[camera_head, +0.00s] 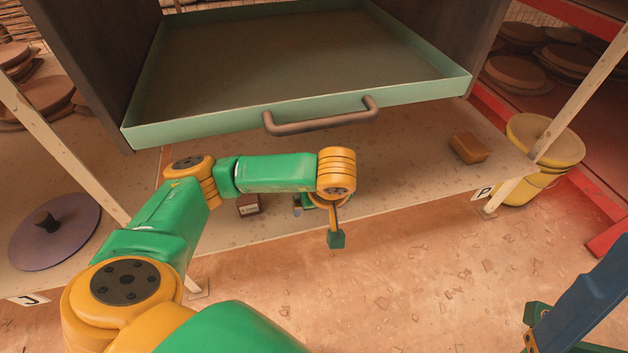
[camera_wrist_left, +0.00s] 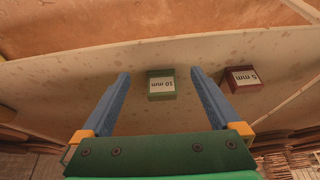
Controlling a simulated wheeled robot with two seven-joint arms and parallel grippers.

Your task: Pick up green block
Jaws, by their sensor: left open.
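The green block (camera_wrist_left: 161,84), labelled "10 mm", lies on the pale shelf board in the left wrist view. My left gripper (camera_wrist_left: 160,74) is open, with its two blue fingers apart. The block shows between the fingertips and no finger visibly touches it. In the head view my left gripper (camera_head: 308,205) is mostly hidden under its own wrist, and I cannot make out the green block there. At the lower right edge of the head view, part of my right arm or gripper shows, blue and dark green; its jaw opening cannot be made out.
A red block (camera_wrist_left: 242,79) labelled "5 mm" lies right of the green one; it also shows in the head view (camera_head: 248,205). A green tray (camera_head: 200,125) with a brown handle (camera_head: 320,120) overhangs the shelf. A brown block (camera_head: 468,148) lies farther right, near a yellow bucket (camera_head: 546,142).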

